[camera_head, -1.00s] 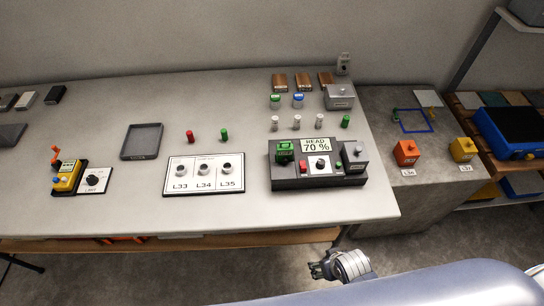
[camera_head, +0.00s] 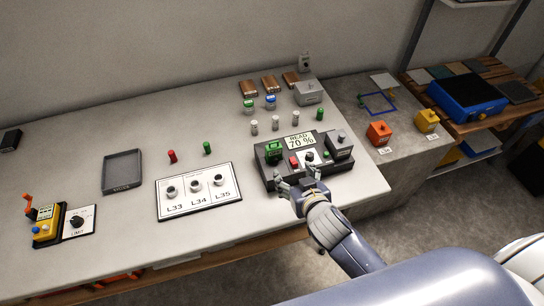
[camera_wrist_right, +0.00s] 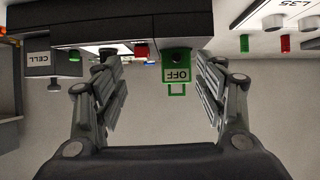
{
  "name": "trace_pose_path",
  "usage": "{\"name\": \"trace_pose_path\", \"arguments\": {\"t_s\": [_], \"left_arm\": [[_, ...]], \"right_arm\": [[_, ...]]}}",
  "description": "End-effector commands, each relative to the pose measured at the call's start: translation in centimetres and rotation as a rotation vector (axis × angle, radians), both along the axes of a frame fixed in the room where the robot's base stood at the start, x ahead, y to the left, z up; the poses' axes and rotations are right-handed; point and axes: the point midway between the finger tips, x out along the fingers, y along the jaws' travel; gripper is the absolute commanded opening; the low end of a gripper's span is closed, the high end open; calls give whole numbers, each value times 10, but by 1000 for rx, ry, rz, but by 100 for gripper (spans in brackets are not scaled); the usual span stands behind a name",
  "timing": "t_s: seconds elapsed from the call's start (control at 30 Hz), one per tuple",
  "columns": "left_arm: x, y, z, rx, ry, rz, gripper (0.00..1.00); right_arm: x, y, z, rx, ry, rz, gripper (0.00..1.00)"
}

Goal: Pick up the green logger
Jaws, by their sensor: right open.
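The green logger (camera_head: 274,151) appears to be the green block at the left of the dark READ 70 % station (camera_head: 318,176). In the right wrist view the green logger (camera_wrist_right: 177,68) carries an OFF label and a green loop, and shows between the fingers but farther off. My right gripper (camera_head: 297,178) is open and empty at the station's front edge. It also shows open in the right wrist view (camera_wrist_right: 155,65), with its fingers apart from the logger. My left gripper is not in view.
A grey CELL block (camera_head: 339,144) stands at the station's right end, beside a knob and a red button (camera_head: 294,161). The L33-L35 panel (camera_head: 198,190) lies to the left. Small bottles and a grey box (camera_head: 308,92) stand behind. A grey tray (camera_head: 123,171) lies farther left.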

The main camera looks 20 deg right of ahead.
Motion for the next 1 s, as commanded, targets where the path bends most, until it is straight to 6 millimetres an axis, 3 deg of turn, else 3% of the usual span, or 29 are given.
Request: {"name": "trace_pose_path", "arguments": {"t_s": [0.1,0.2,0.53,0.87,1.0], "left_arm": [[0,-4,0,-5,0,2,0],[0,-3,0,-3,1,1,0],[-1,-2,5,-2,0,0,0],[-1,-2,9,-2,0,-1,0],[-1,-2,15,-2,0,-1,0]], "right_arm": [[17,9,19,23,-91,27,65],[24,13,25,34,-120,35,65],[63,15,10,33,-122,37,65],[79,16,3,33,-120,36,65],[94,18,-1,33,-120,36,65]]}}
